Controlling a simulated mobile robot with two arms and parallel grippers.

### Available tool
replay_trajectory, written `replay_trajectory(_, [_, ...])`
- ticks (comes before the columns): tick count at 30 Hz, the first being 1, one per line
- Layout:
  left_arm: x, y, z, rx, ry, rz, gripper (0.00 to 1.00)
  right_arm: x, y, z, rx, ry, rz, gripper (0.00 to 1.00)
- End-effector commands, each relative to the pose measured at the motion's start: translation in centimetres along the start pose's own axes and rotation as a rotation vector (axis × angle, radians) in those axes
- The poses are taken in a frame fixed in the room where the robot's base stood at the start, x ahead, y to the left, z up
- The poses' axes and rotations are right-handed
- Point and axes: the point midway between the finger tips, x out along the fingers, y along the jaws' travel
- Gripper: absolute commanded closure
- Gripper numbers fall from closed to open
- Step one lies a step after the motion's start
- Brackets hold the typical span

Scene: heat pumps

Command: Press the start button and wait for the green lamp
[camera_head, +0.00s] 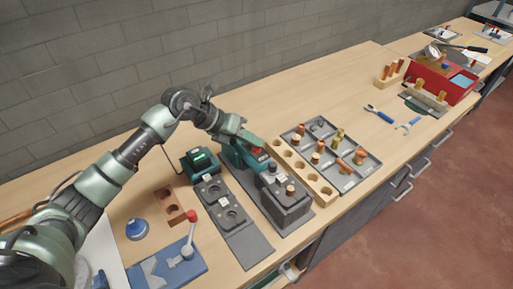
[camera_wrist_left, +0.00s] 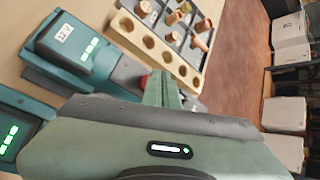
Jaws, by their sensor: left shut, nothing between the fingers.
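My left gripper (camera_head: 252,141) is shut and empty, at the top of the teal test machine (camera_head: 234,158). In the left wrist view the closed fingers (camera_wrist_left: 165,88) are beside or over a red button (camera_wrist_left: 144,81) on the dark end of the teal machine (camera_wrist_left: 72,48). The fingers partly hide the button, and I cannot tell whether they touch it or whether it is pressed. Green segments glow on the machine's housing in the wrist view. I cannot pick out a separate green lamp. My right gripper is not in view.
A teal box with a green display (camera_head: 199,159) stands left of the machine. A dark block (camera_head: 285,208) with a copper fitting is in front. A wooden rack (camera_head: 305,176) and a grey parts tray (camera_head: 345,152) lie to the right. A red-knobbed lever stands on a blue plate (camera_head: 165,268).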

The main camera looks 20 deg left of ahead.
Motion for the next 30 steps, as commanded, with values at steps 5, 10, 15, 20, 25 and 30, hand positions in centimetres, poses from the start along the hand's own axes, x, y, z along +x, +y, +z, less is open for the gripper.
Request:
replay_trajectory(5, [0.02, 0.02, -0.01, 0.0, 0.0, 0.0, 1.0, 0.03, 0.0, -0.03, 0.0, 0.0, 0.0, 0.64])
replay_trajectory(10, [0.16, 0.12, -0.11, 0.0, 0.0, 0.0, 1.0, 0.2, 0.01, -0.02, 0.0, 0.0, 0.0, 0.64])
replay_trajectory(15, [0.31, 0.23, -0.22, 0.0, 0.0, 0.0, 1.0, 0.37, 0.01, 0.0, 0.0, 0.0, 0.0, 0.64])
replay_trajectory(20, [0.45, 0.33, -0.31, 0.0, 0.0, 0.0, 1.0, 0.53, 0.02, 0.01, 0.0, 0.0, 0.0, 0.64])
replay_trajectory(25, [0.61, 0.44, -0.44, 0.0, 0.0, 0.0, 1.0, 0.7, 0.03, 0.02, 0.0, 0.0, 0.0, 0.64])
replay_trajectory(30, [0.65, 0.46, -0.49, 0.0, 0.001, 0.0, 1.0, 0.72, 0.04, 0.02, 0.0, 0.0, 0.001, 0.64])
